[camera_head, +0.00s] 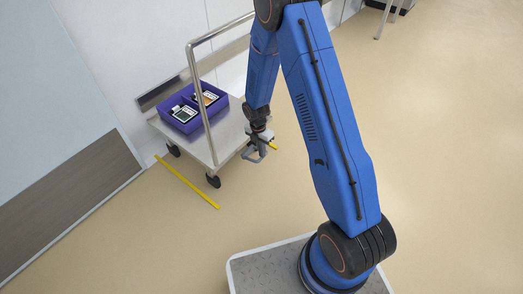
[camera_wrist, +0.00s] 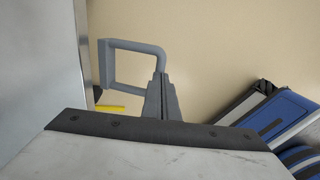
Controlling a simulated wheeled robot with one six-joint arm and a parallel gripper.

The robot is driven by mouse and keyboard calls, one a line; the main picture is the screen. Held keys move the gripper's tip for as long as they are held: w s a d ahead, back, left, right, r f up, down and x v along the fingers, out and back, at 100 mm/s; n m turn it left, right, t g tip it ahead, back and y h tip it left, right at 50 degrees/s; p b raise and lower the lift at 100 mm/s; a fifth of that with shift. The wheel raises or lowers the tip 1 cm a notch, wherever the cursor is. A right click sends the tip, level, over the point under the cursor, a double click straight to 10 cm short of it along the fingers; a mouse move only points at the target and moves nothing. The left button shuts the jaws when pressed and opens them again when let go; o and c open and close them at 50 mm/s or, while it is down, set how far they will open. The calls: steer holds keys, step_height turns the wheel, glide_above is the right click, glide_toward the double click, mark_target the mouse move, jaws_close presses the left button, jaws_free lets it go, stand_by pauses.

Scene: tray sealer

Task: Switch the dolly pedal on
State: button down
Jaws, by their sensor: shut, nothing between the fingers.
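The dolly (camera_head: 229,133) is a steel cart with a tall tube handle, in the middle left of the head view. A grey loop-shaped piece (camera_head: 254,158), which looks like its pedal, is low by the dolly's right end. The loop (camera_wrist: 107,65) also shows in the wrist view, close to the dolly's steel side (camera_wrist: 88,65). My gripper (camera_wrist: 160,78) is shut and empty, its fingertips at the loop's right side. I cannot tell whether they touch it. In the head view my gripper (camera_head: 260,138) is just above the loop.
A purple crate (camera_head: 182,128) with dark trays sits on the dolly. Yellow floor tape (camera_head: 190,185) runs in front of it, and a wall stands behind. The beige floor (camera_head: 440,130) to the right is clear.

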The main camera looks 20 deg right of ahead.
steer(key=shift+s+d+f+t+y, duration=0.2)
steer(key=shift+s+f+t+y, duration=0.1)
steer(key=shift+f+t, duration=0.15)
step_height(320, 180, down, 9)
steer(key=s+d, duration=0.1)
steer(key=shift+s+f, duration=0.15)
stand_by(0.3)
stand_by(0.6)
